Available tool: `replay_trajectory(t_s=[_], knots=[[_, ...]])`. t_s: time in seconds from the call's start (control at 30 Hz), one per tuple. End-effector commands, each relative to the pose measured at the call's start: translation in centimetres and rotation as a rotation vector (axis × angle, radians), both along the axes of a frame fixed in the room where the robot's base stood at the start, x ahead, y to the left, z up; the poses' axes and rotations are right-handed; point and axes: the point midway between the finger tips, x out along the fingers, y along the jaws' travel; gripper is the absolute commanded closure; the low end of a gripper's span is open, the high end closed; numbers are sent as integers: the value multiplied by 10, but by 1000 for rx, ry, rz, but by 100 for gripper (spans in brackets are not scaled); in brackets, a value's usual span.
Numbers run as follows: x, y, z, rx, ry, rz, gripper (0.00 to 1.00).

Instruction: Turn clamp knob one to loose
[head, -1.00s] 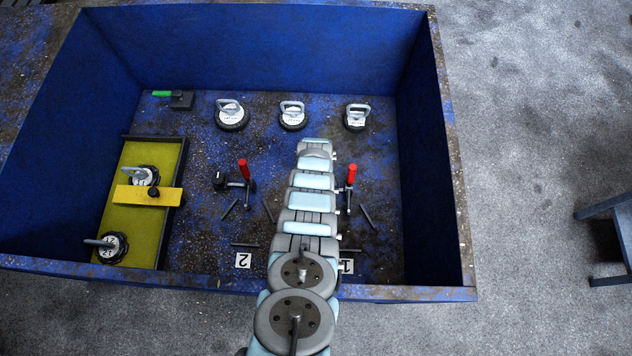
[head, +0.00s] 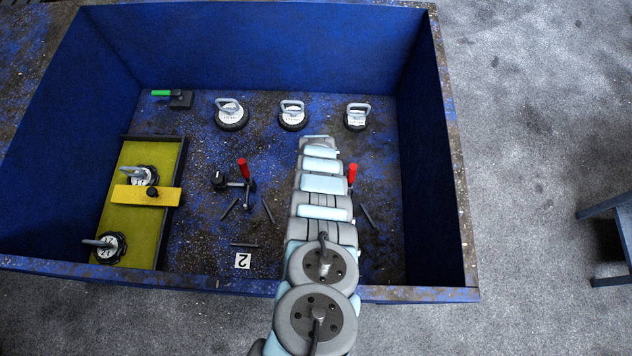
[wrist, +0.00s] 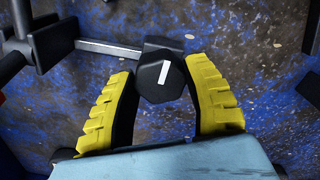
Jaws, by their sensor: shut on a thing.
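The knob of clamp one (wrist: 158,88) is black and faceted, with a white line on its top face. My gripper (wrist: 161,72) has its yellow ridged fingers on either side of this knob and is shut on it. A metal bar (wrist: 108,48) runs left from the knob's black bracket to the dark clamp body (wrist: 52,45). In the head view, the red handle of clamp one (head: 352,174) shows just right of my arm. My arm hides the knob and my fingers there.
Clamp two (head: 243,172) with its red handle stands left of my arm, behind the label 2 (head: 242,261). Suction-cup lifters (head: 292,116) stand along the back. A yellow-green tray (head: 130,226) is at left. Blue walls (head: 432,170) enclose the floor.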

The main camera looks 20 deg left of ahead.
Motion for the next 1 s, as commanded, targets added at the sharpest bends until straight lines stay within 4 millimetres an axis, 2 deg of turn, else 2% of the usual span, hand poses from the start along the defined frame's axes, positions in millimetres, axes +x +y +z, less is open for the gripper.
replay_trajectory(t_s=[0.67,0.7,0.77,0.8,1.0], knots=[[-1,-1,-1,-2,1,66,86],[-1,-1,-1,-2,1,66,45],[-1,-1,-1,-2,1,66,27],[-1,-1,-1,-2,1,65,21],[0,-1,0,-1,1,65,21]])
